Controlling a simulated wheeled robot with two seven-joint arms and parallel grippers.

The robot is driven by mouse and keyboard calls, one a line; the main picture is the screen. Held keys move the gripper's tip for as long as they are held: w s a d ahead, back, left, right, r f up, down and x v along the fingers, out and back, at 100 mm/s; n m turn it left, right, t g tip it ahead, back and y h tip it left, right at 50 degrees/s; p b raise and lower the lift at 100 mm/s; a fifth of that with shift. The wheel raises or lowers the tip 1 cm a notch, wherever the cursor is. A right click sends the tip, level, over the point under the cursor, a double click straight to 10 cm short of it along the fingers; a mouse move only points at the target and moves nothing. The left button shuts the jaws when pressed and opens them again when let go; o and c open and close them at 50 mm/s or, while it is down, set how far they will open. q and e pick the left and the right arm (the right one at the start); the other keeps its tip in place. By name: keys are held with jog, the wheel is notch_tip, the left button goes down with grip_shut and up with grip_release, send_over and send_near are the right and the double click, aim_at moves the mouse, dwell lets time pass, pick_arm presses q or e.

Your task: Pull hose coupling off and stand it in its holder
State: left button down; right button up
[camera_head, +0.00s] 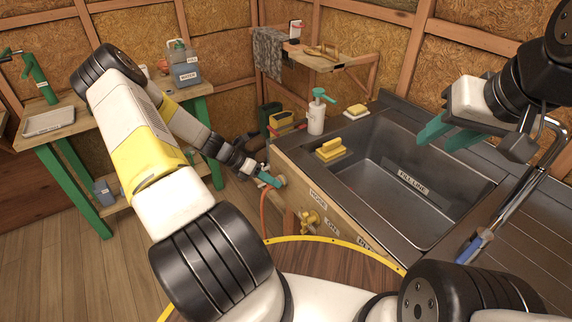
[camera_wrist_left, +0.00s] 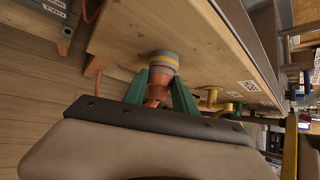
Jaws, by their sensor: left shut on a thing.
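My left gripper (camera_head: 268,179) is at the front wooden panel of the sink bench. In the left wrist view its green fingers (camera_wrist_left: 160,92) are closed on either side of the copper-orange hose coupling (camera_wrist_left: 157,86). An orange hose (camera_head: 263,208) hangs below the gripper in the head view. My right gripper (camera_head: 446,132) is empty above the sink, its teal fingers apart. I cannot make out the holder for certain.
A brass tap (camera_head: 311,219) sticks out of the panel, right of the left gripper, near a HOSE label (camera_head: 318,196). The sink (camera_head: 400,185) has a yellow sponge (camera_head: 330,150) and soap bottle (camera_head: 317,115) at its rim. A green-legged table (camera_head: 60,140) stands left.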

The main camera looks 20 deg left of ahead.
pick_arm(q)
jog(key=shift+s+a, duration=0.45)
jog(key=shift+s, duration=0.05)
dwell(0.4)
jog(key=shift+s+a, duration=0.9)
jog(key=shift+s, duration=0.1)
